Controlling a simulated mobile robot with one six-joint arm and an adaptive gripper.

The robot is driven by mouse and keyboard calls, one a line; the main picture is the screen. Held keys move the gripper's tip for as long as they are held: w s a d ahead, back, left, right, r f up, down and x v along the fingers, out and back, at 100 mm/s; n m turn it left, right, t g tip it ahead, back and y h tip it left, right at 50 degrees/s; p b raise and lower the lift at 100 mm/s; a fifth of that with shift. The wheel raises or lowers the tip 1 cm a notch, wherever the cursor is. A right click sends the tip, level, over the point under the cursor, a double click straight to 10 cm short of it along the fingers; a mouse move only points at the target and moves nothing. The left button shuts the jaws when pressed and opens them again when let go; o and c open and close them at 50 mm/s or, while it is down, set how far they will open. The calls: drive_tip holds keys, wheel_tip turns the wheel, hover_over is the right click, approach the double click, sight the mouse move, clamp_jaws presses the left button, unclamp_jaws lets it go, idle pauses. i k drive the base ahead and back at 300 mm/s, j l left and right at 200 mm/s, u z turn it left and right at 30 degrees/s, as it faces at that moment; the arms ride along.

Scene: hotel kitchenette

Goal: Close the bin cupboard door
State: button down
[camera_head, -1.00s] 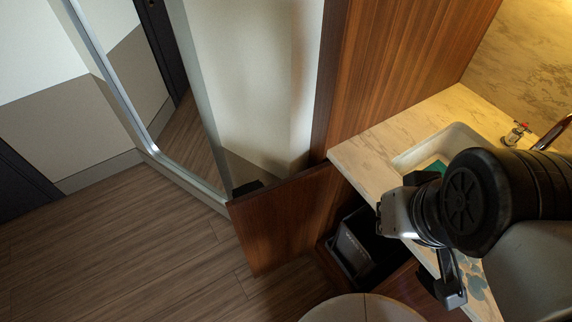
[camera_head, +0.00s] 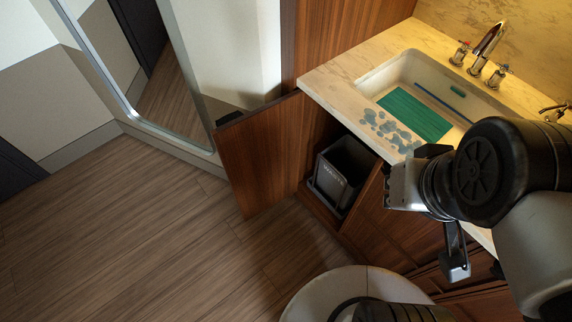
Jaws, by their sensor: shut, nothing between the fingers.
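The bin cupboard door (camera_head: 256,155) is a dark wood panel, standing open at the left end of the counter unit and swung out over the floor. Its opening shows a dark grey bin (camera_head: 342,173) inside the cupboard. My gripper (camera_head: 389,184) is at the right, in front of the counter edge in the picture, shut and empty. It is apart from the door, with the bin opening between them in the picture. Its fingertips are small and hard to make out.
The marble counter (camera_head: 340,75) holds a sink (camera_head: 400,66) with a green mat (camera_head: 414,115) and a tap (camera_head: 489,40). A mirror-like framed panel (camera_head: 165,100) stands behind the door. Wood floor (camera_head: 120,240) left of the door is clear.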

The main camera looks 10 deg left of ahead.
sight(259, 150)
drive_tip(key=j+z, duration=0.15)
drive_tip(key=z, duration=0.35)
drive_tip(key=j+z, duration=0.15)
drive_tip(key=z, duration=0.3)
drive_tip(key=j+z, duration=0.15)
drive_tip(key=z, duration=0.35)
drive_tip(key=j+z, duration=0.15)
drive_tip(key=z, duration=0.35)
drive_tip(key=k+j, duration=0.15)
drive_tip(key=j, duration=0.25)
drive_tip(key=k+j, duration=0.15)
drive_tip(key=j, duration=0.25)
drive_tip(key=k+j, duration=0.15)
drive_tip(key=j, duration=0.2)
drive_tip(key=k+j, duration=0.15)
drive_tip(key=j, duration=0.25)
drive_tip(key=k+j, duration=0.15)
drive_tip(key=j, duration=0.25)
drive_tip(key=k+j, duration=0.15)
drive_tip(key=j, duration=0.25)
drive_tip(key=k+j, duration=0.15)
drive_tip(key=j, duration=0.2)
drive_tip(key=k+j, duration=0.15)
drive_tip(key=j, duration=0.25)
drive_tip(key=j+u, duration=0.1)
drive_tip(key=u, duration=0.3)
drive_tip(key=i, duration=0.05)
